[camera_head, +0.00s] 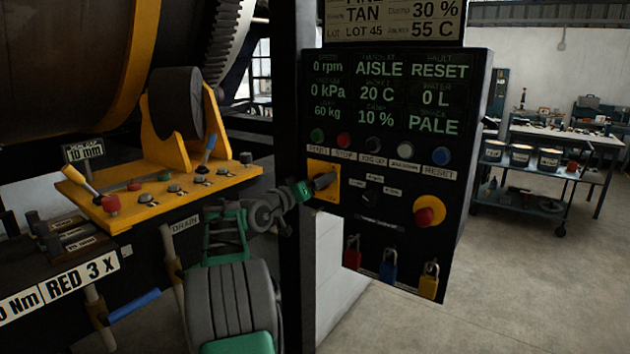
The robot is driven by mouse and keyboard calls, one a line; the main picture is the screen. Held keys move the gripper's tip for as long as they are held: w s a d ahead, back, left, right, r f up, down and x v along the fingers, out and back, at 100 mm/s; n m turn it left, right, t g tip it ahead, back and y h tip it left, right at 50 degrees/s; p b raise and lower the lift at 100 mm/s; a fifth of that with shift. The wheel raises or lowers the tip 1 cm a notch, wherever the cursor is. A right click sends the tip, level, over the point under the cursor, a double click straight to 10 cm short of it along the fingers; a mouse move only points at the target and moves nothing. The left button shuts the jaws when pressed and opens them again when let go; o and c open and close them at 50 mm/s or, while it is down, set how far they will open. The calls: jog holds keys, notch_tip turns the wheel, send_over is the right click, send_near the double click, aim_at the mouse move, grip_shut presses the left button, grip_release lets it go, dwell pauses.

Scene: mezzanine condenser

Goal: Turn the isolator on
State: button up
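The isolator (322,168) is a yellow square plate with a dark rotary handle (325,181), at the left edge of the black control panel (400,240). The handle sticks out and lies roughly sideways. My gripper (306,190), with green and grey parts, comes in from the lower left and ends right beside the handle. I cannot tell whether it touches the handle, or whether its fingers are open or shut. Part of the plate's lower left is hidden behind it.
A row of coloured buttons (374,145) sits above the isolator. A red emergency button (426,216) is to the right, with red, blue and yellow padlocks (388,266) below. A dark post (292,120) stands left of the panel. A yellow machine bracket (160,200) is further left.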

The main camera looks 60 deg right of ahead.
jog(key=shift+f+n+p, duration=0.15)
jog(key=shift+n+p, duration=0.5)
jog(key=shift+n, duration=0.95)
jog(key=o, duration=1.1)
jog(key=w+a+b, duration=0.1)
jog(key=a+b, duration=0.1)
jog(key=a, duration=0.5)
jog(key=shift+w+a, duration=0.15)
jog(key=shift+a, duration=0.25)
